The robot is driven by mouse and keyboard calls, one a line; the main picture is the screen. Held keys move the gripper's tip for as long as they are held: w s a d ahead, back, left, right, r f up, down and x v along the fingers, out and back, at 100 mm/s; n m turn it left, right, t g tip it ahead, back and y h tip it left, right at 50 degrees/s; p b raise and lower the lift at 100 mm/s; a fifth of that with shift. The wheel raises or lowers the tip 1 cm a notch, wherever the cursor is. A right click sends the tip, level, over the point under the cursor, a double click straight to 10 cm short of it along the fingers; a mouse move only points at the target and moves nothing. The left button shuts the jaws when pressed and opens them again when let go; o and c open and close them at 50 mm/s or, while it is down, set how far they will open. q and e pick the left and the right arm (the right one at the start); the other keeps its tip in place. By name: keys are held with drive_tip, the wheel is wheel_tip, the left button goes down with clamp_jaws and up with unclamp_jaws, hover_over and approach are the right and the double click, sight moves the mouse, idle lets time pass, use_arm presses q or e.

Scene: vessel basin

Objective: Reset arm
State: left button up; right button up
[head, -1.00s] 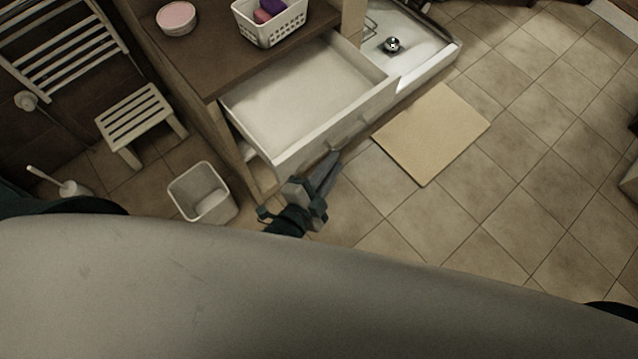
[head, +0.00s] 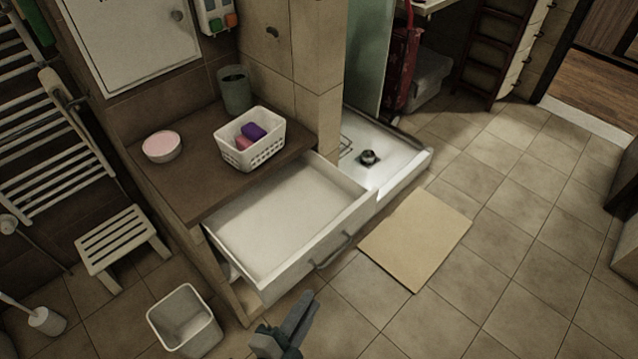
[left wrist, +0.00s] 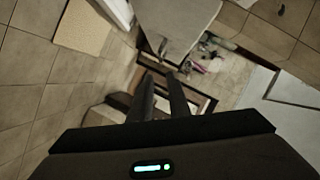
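My left gripper (head: 306,305) shows at the bottom of the head view, in front of the pulled-out drawer and apart from its handle. In the left wrist view its two dark fingers (left wrist: 161,76) stand apart with a narrow gap and nothing between them. The white drawer (head: 290,225) is open and looks empty, with a handle (head: 334,254) on its front. My right gripper is not in view.
A brown counter (head: 190,190) holds a pink-topped bowl (head: 161,147), a white basket (head: 262,152) and a dark cup (head: 235,90). A bin (head: 184,320) and stool (head: 122,240) stand left. A beige mat (head: 415,240) lies on open tiled floor at right.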

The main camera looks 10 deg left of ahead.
use_arm(q)
drive_tip(key=s+a+f+n+g+y, duration=0.1)
drive_tip(key=s+a+f+n+g, duration=0.15)
drive_tip(key=f, duration=0.85)
drive_tip(key=s+a+f+n+g, duration=0.1)
drive_tip(key=s+a+f+g, duration=0.15)
drive_tip(key=f, duration=0.75)
drive_tip(key=s+a+f+n+g+y, duration=0.15)
drive_tip(key=s+f, duration=0.25)
drive_tip(key=f, duration=0.7)
drive_tip(key=s+a+f+n+g+y, duration=0.1)
drive_tip(key=s+a+f+n+g, duration=0.2)
drive_tip(key=s+a+f, duration=0.3)
drive_tip(key=s+a+f+n+g+y, duration=0.1)
drive_tip(key=s+a+f+n+g, duration=0.3)
drive_tip(key=s+f, duration=0.7)
drive_tip(key=s+a+n, duration=0.1)
drive_tip(key=s+a, duration=0.1)
drive_tip(key=s, duration=0.2)
drive_tip(key=shift+s+a+f, duration=0.15)
drive_tip(key=shift+a+f, duration=0.05)
drive_tip(key=shift+f, duration=0.05)
drive_tip(key=shift+d+y, duration=0.1)
drive_tip(key=shift+y, duration=0.15)
